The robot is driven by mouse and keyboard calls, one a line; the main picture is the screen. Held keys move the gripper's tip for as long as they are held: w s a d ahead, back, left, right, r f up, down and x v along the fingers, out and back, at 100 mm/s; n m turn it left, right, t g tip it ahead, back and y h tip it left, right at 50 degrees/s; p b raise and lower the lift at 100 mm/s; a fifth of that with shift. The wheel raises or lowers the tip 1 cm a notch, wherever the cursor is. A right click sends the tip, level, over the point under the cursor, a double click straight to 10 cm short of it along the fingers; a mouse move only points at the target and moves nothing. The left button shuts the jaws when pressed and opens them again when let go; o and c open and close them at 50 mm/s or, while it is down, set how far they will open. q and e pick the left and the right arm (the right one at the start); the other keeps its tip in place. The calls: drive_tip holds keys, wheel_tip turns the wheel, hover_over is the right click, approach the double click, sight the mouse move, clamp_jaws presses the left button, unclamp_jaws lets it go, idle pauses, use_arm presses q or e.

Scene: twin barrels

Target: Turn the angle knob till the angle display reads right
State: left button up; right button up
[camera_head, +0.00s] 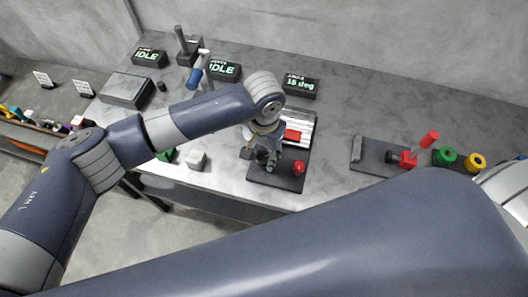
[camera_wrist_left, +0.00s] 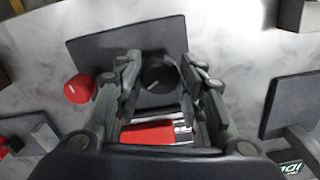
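The angle display (camera_head: 300,84) stands at the back of the bench and appears to read 15 deg in green. The black round knob (camera_wrist_left: 158,75) with a pale pointer mark sits on a dark base plate (camera_wrist_left: 95,45). The plate also shows in the head view (camera_head: 285,182). My left gripper (camera_wrist_left: 159,62) points down over the plate, its fingers apart on either side of the knob. I see no clear contact with it. In the head view the left gripper (camera_head: 262,158) largely hides the knob. My right gripper is out of view.
A red button (camera_wrist_left: 79,88) sits on the plate beside the knob. A red block (camera_wrist_left: 148,132) lies by shiny metal strips. Two IDLE displays (camera_head: 149,58) (camera_head: 224,70) stand at the back left. A red-handled fixture (camera_head: 408,158) and green and yellow rings (camera_head: 446,157) are right.

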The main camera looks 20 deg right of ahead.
use_arm(q)
drive_tip(key=c, duration=0.3)
drive_tip(key=shift+m, duration=0.3)
drive_tip(key=m+p, duration=0.1)
drive_tip(key=m, duration=0.2)
drive_tip(key=shift+m+p, duration=0.3)
drive_tip(key=m, duration=0.3)
drive_tip(key=shift+m+p, duration=0.35)
drive_tip(key=shift+m, duration=0.05)
drive_tip(key=m, duration=0.3)
drive_tip(key=shift+m, duration=0.3)
drive_tip(key=m, duration=1.2)
